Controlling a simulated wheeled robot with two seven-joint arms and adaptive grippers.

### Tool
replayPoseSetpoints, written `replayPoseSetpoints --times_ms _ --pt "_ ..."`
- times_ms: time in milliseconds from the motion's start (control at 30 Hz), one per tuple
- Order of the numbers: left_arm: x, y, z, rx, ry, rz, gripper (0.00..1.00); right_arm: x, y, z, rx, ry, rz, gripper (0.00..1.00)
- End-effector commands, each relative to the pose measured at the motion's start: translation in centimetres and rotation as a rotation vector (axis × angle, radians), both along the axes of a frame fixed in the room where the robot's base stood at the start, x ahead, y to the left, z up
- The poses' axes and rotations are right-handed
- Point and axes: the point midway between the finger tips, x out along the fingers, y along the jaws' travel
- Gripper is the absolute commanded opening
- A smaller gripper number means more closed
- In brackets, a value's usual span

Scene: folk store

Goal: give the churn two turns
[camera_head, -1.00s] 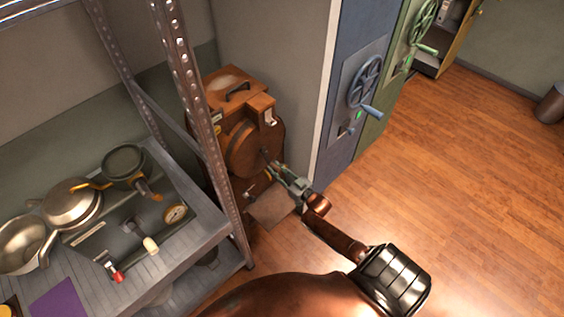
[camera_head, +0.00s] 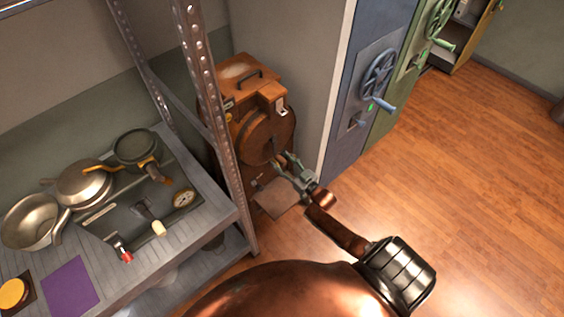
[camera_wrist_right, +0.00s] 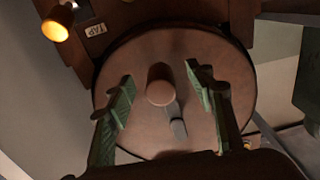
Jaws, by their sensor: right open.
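The churn (camera_head: 255,118) is a brown wooden box with a round disc on its front, standing behind the shelf post against the wall. In the right wrist view its round disc (camera_wrist_right: 150,50) fills the middle, with a short crank and a round knob (camera_wrist_right: 160,86) at its hub. My right gripper (camera_head: 283,160) is at the front of the disc. In the wrist view the right gripper (camera_wrist_right: 160,88) is open, with one green-padded finger on each side of the knob, and gaps show between them. My left gripper is not in view.
A metal shelf (camera_head: 225,205) with a perforated post stands left of the churn, holding pans (camera_head: 83,187) and a panel with handles. A blue door with a handwheel (camera_head: 377,72) is to the right. The wooden floor (camera_head: 480,170) is clear.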

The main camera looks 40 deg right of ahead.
Motion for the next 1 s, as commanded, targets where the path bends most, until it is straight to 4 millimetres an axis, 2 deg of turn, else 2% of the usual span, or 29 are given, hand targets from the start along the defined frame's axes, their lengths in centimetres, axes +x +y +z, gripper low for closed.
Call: replayPoseSetpoints --times_ms 167,1000 --pt "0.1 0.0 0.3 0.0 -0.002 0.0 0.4 -0.5 -0.1 0.0 0.0 0.001 0.0 0.49" --pt "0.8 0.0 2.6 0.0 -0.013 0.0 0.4 -7.0 -0.5 0.1 0.0 0.0 0.0 0.49"
